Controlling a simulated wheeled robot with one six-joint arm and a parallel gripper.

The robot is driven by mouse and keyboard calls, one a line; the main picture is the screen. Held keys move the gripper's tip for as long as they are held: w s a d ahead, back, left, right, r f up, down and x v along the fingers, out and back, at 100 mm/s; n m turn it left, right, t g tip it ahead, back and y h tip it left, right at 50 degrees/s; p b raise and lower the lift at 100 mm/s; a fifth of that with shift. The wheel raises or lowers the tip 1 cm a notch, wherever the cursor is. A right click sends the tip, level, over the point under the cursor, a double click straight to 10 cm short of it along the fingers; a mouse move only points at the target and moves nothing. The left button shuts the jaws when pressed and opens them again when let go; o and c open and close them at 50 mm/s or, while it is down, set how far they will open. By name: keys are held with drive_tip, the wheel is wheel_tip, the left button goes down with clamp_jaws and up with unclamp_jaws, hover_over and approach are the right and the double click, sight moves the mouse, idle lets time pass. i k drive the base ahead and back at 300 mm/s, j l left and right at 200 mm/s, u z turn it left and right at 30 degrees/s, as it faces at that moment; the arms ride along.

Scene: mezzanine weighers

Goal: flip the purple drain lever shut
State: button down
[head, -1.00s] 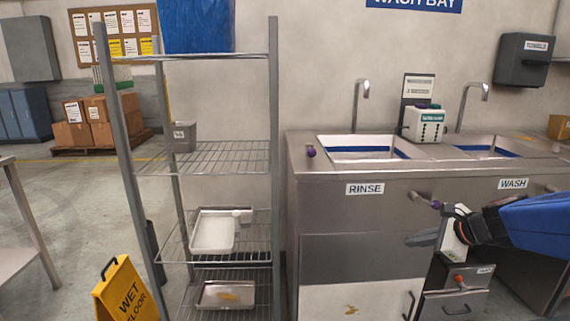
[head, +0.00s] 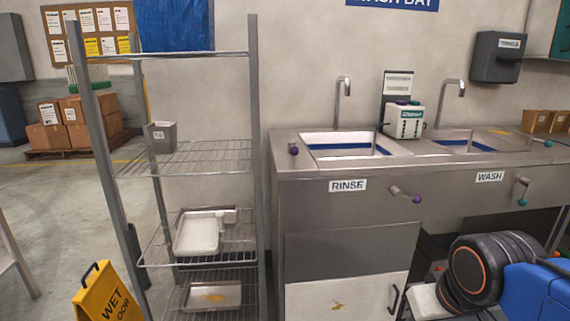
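The purple drain lever (head: 405,194) is on the sink's front panel, right of the RINSE sign (head: 347,185). Its grey stem points right and slightly down in the picture, ending in a purple knob. Nothing touches it.
Another purple knob (head: 293,148) and a teal knob (head: 548,143) are on the sink top. A wire shelf rack (head: 262,170) stands left of the sink unit, and a yellow wet-floor sign (head: 103,294) beside it.

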sight(408, 196)
drive_tip(key=i+j+z, duration=0.15)
drive_tip(key=i, duration=0.35)
drive_tip(key=i+z, duration=0.15)
drive_tip(key=i, duration=0.35)
drive_tip(key=i+j+z, duration=0.1)
drive_tip(key=i+j, duration=0.15)
drive_tip(key=i, duration=0.2)
